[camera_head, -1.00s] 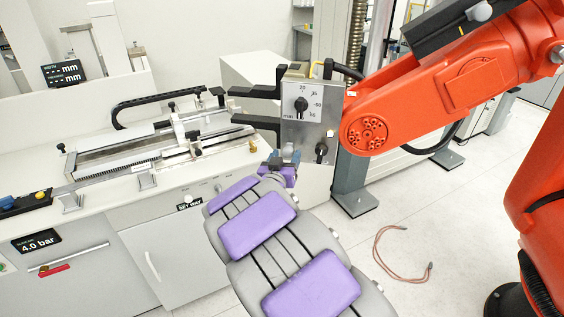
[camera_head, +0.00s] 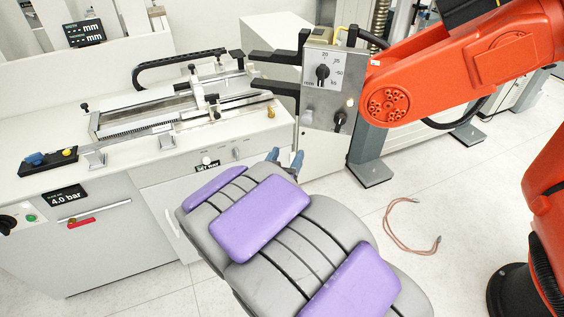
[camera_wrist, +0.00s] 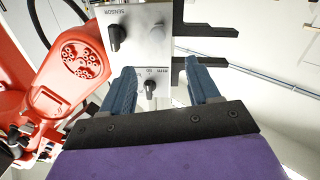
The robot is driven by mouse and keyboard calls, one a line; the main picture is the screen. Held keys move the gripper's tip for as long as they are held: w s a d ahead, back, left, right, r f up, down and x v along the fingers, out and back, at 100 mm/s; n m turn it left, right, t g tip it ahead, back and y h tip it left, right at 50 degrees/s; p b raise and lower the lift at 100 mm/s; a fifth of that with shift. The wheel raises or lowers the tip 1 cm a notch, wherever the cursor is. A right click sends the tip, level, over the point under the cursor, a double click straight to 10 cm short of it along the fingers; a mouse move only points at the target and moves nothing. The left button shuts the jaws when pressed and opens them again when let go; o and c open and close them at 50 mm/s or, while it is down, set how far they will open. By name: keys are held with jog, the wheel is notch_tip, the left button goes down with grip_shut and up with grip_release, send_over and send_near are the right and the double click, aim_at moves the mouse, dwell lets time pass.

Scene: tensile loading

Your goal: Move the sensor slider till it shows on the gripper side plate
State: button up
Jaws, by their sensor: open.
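The gripper side plate (camera_head: 312,105) is a grey metal panel on the end of the orange robot, with a dial knob (camera_head: 322,73) above and a black sensor control (camera_head: 340,119) below. In the wrist view, the plate (camera_wrist: 154,36) carries the word SENSOR beside the black control (camera_wrist: 115,38); the dial knob (camera_wrist: 150,87) appears between my fingers. My gripper (camera_head: 285,158) has blue fingers, is open and empty, and sits below and left of the plate, apart from it in the head view. It also shows in the wrist view (camera_wrist: 163,88). Whether the sensor control is on cannot be told.
Two black jaws (camera_head: 272,72) stick out left from the plate. A bench with a metal measuring fixture (camera_head: 150,115) stands at left. The orange robot arm (camera_head: 450,80) fills the upper right. A reddish cable (camera_head: 397,235) lies on the open floor.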

jog(key=shift+v, duration=1.3)
jog(key=shift+w, duration=0.1)
dwell(1.3)
jog(key=s+a+f+n+g+y, duration=0.2)
jog(key=s+f+g+y, duration=0.1)
jog(key=s+g+y, duration=0.5)
jog(key=s+d+r+g+h, duration=0.1)
jog(key=s+d+g, duration=0.4)
jog(key=s, duration=0.8)
jog(key=s+d+g, duration=0.5)
jog(key=s+d, duration=0.6)
jog(key=s, duration=0.3)
jog(key=shift+r+g+h, duration=0.35)
jog(key=shift+g+h, duration=0.05)
jog(key=shift+s, duration=0.1)
